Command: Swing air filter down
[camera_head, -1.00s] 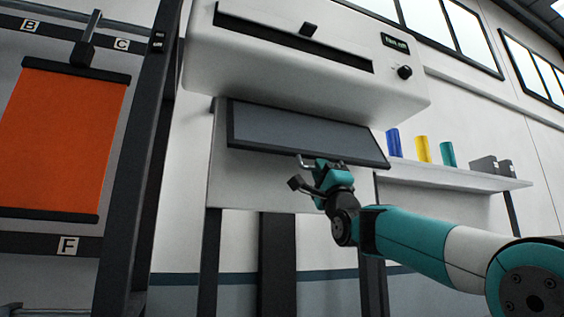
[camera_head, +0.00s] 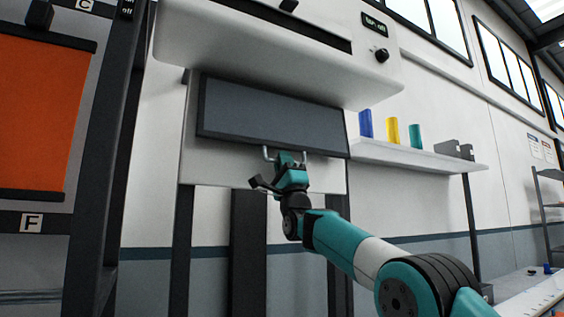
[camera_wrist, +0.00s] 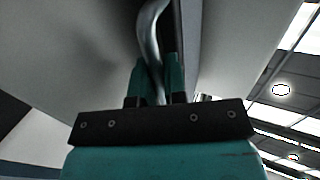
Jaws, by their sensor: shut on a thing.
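The air filter looks to be the dark grey framed panel (camera_head: 270,112) under the white machine in the head view. It hangs tilted, its lower edge close to the white board behind. A metal U-shaped handle (camera_head: 267,153) sticks out at its lower edge. My gripper (camera_head: 289,160) is at this handle, below the panel. In the wrist view, the teal fingers of my gripper (camera_wrist: 159,80) are shut on the curved metal handle (camera_wrist: 150,38), one on each side. The handle's far end is out of that view.
Dark legs (camera_head: 183,240) stand below. A shelf (camera_head: 415,157) with blue, yellow and teal rolls is at right. A rack with an orange sheet (camera_head: 40,115) is at left.

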